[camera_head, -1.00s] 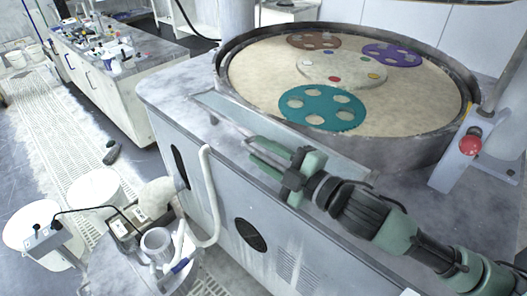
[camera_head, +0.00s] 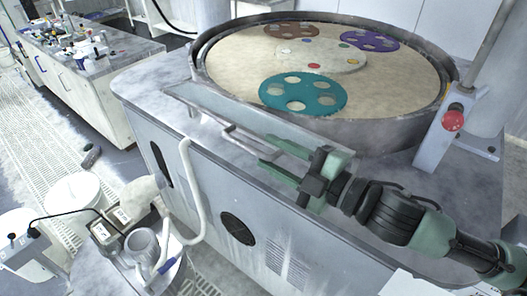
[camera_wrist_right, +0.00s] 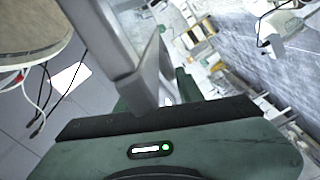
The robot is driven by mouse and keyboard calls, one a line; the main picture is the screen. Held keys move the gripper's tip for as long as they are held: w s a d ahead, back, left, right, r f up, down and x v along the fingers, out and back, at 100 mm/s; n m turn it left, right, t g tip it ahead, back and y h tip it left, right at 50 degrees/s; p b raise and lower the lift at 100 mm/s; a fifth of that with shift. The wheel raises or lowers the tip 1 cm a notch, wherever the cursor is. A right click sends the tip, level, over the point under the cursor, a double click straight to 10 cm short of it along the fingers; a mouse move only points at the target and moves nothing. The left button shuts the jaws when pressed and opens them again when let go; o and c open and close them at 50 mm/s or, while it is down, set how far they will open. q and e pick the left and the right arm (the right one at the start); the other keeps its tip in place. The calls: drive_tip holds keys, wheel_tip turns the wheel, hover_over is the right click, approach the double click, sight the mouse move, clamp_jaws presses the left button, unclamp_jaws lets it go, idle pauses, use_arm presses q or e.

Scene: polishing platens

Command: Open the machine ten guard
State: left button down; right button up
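The guard (camera_head: 250,122) is a long, thin grey panel along the front edge of the round polishing machine's top, lying low. A thin bar handle (camera_head: 230,134) stands off its front side. My right gripper (camera_head: 266,152) is at the right part of this handle, with its two green fingers apart; whether they touch the bar is not clear. In the right wrist view a grey metal bar (camera_wrist_right: 143,78) runs down to the gripper, and a green finger (camera_wrist_right: 184,86) shows beside it. My left gripper is not in view.
The round basin (camera_head: 370,138) holds teal (camera_head: 318,104), purple and brown discs on a tan platen. A red knob (camera_head: 453,121) on a post stands at the right. A hose (camera_head: 190,205) and buckets (camera_head: 75,193) stand at the lower left.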

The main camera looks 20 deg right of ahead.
drive_tip(key=shift+s+d, duration=0.15)
drive_tip(key=shift+s, duration=0.05)
drive_tip(key=p+v, duration=0.4)
drive_tip(key=v, duration=0.4)
drive_tip(key=shift+s+d, duration=0.25)
drive_tip(key=shift+s, duration=0.1)
idle(0.5)
drive_tip(key=shift+p, duration=0.4)
